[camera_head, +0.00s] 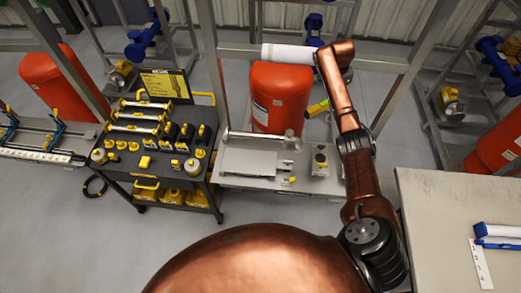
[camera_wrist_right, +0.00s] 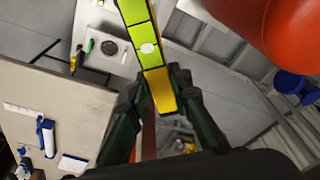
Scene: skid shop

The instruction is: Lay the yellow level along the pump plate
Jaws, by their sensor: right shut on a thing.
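The yellow level (camera_wrist_right: 138,30) is a long yellow-green bar with a pale oval window in the right wrist view. My right gripper (camera_wrist_right: 160,92) is shut on it near its yellow end, and the bar runs up out of the picture. In the head view my right arm reaches up and bends left; its gripper cannot be made out. A flat grey plate (camera_head: 248,162), probably the pump plate, lies on a low grey stand near the middle. A yellow-green piece (camera_head: 317,108) shows beside the red tank; I cannot tell if it is the level. My left gripper is not in view.
A red tank (camera_head: 279,98) stands behind the stand; red also fills the wrist view's upper right. A dark tool cart (camera_head: 205,115) is left, a pale bench (camera_head: 430,200) right. A small dark-topped device (camera_head: 320,160) sits right of the plate. Metal frame posts rise around.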

